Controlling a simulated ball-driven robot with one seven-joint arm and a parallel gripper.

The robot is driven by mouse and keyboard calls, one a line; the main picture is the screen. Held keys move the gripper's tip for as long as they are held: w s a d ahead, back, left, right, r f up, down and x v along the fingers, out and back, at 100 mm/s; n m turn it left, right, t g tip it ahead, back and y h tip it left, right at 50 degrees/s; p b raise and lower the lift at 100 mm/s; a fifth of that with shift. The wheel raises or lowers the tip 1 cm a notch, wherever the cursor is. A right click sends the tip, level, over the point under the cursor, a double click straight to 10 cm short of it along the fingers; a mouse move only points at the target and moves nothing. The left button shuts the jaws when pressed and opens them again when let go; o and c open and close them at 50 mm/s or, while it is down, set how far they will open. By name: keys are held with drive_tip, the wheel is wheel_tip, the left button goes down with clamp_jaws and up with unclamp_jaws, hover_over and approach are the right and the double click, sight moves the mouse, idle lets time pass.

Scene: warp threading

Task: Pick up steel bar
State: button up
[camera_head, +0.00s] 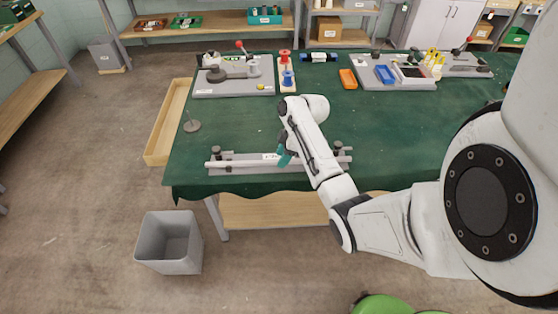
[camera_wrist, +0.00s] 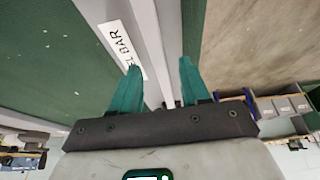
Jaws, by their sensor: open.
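The steel bar (camera_head: 235,163) is a long pale grey rod lying level on a grey holder with dark knobbed posts, along the front edge of the green table. In the wrist view the bar (camera_wrist: 150,40) runs lengthwise away from me, in line with the gap between my fingertips. My gripper (camera_head: 286,155) has teal fingers and is over the middle of the bar. In the wrist view my gripper (camera_wrist: 157,82) is open and empty; I cannot tell whether the fingers touch the bar.
The green-covered table (camera_head: 330,115) carries a lever fixture plate (camera_head: 235,88), red and blue spools (camera_head: 287,72), an orange tray (camera_head: 348,79) and a second fixture plate (camera_head: 395,83) farther back. A grey bin (camera_head: 168,243) stands on the floor at front left. The table's middle is mostly clear.

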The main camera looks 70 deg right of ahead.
drive_tip(key=shift+w+a+f, duration=0.1)
drive_tip(key=shift+w+f, duration=0.05)
drive_tip(key=shift+f, duration=0.3)
clamp_jaws()
drive_tip(key=shift+r, duration=0.15)
idle(1.0)
